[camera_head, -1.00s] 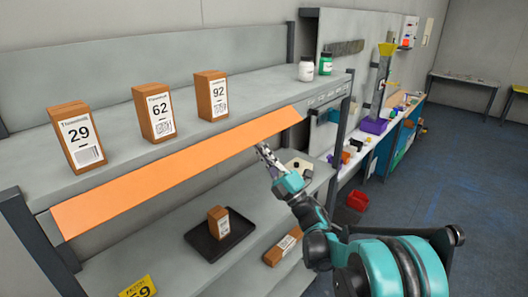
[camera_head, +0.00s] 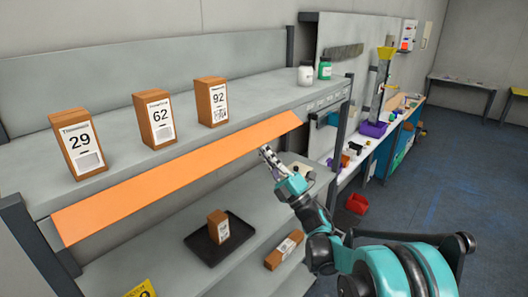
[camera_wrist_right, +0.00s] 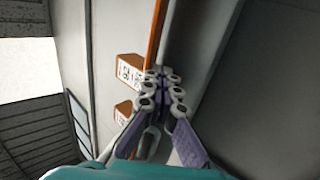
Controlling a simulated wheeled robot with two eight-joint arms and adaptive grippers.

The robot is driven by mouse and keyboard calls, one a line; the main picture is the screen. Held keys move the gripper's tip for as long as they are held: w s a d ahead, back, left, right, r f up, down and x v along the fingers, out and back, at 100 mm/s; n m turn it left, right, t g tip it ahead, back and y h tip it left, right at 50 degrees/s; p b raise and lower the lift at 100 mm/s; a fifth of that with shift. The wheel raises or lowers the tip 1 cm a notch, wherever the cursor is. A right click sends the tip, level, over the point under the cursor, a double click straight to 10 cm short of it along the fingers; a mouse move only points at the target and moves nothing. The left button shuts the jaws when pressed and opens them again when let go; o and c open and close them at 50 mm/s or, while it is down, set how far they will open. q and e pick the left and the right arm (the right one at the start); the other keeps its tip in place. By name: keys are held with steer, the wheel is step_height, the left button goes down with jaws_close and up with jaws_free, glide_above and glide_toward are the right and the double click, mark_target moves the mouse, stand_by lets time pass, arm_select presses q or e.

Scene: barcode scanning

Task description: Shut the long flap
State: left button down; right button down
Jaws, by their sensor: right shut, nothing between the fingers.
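The long orange flap (camera_head: 180,180) runs along the front edge of the upper shelf and hangs out at a slant. In the right wrist view it shows as a thin orange edge (camera_wrist_right: 157,30) just beyond the fingers. My right gripper (camera_head: 264,152) is shut and empty, just below the flap's lower edge near its right end. I cannot tell whether the fingertips touch the flap. The fingertips also show in the right wrist view (camera_wrist_right: 163,74). My left gripper is not in view.
Below, a black tray (camera_head: 238,240) holds a small box (camera_head: 218,226). Another box (camera_head: 284,249) lies beside it. A red bin (camera_head: 357,203) is at the right.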

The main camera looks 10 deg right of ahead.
mark_target(269, 141)
steer(key=shift+s+d+r, duration=0.3)
steer(key=shift+s+r, duration=0.05)
steer(key=shift+r, duration=0.25)
steer(key=shift+s+d+r+p, duration=0.15)
steer(key=shift+s+r+p, duration=0.05)
steer(key=shift+r+p, duration=0.3)
steer(key=shift+r, duration=0.15)
steer(key=shift+s+r+p, duration=0.1)
steer(key=shift+r+p, duration=0.25)
steer(key=shift+r, duration=0.2)
